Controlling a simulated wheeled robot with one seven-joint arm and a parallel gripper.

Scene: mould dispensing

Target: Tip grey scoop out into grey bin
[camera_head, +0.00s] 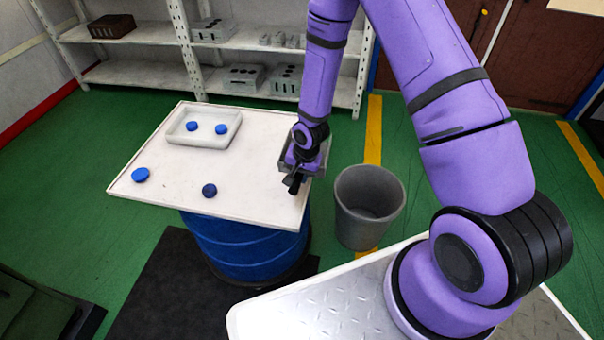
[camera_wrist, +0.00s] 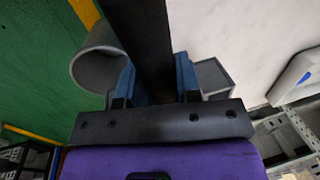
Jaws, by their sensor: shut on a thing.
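My gripper (camera_head: 296,170) is over the right edge of the white tabletop, left of the grey bin. In the wrist view its two blue fingers (camera_wrist: 157,78) are closed on a dark bar, which looks like the scoop's handle. The grey scoop (camera_head: 321,158) shows partly behind my gripper, and a grey box-like part of it (camera_wrist: 212,76) shows beside the right finger. Its contents are hidden. The grey bin (camera_head: 368,205) stands open on the floor right of the table; its round rim also shows in the wrist view (camera_wrist: 97,58).
The white tabletop (camera_head: 245,180) rests on a blue drum (camera_head: 245,245). On it are a white tray (camera_head: 178,137) with two blue discs, plus a blue disc (camera_head: 140,175) and a darker one (camera_head: 209,190). Shelves (camera_head: 150,75) stand behind.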

